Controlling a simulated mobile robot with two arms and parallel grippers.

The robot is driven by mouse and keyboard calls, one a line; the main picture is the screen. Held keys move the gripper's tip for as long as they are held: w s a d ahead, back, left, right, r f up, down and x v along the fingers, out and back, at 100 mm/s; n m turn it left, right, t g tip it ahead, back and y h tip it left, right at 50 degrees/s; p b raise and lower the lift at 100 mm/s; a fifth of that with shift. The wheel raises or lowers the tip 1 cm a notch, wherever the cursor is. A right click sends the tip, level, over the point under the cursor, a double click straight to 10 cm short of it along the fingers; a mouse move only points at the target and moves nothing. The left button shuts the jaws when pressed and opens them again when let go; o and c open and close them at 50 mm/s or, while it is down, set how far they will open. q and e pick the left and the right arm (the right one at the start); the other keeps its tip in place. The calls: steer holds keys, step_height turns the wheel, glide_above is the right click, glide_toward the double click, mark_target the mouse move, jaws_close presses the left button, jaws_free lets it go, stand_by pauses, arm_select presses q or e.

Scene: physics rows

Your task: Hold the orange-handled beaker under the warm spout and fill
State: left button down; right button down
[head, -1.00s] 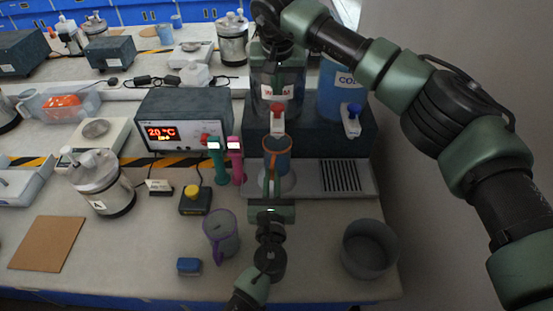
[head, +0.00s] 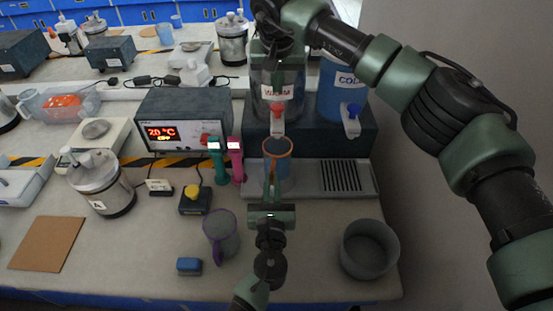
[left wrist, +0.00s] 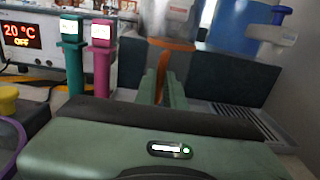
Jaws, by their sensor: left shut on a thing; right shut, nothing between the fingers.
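The orange-handled beaker (head: 283,165) stands upright under the warm spout, with its orange rim just below the red tap (head: 277,112). My left gripper (head: 271,190) is shut on its orange handle, which also shows between the fingers in the left wrist view (left wrist: 160,75). The beaker's contents are too dim to tell. The warm tank (head: 278,92) carries a red-lettered label. My right gripper (head: 277,50) is shut and empty, high by the top of the warm tank; its fingertips are hard to make out.
The cold tank (head: 340,98) with a blue tap (head: 353,110) stands to the right. A drip tray (head: 345,178) lies below. A purple-handled beaker (head: 221,235), a blue block (head: 189,266) and a grey bowl (head: 369,250) stand near the front edge.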

arm_select(q)
steer(key=s, duration=0.8)
steer(key=shift+s, duration=0.3)
stand_by(0.5)
stand_by(0.3)
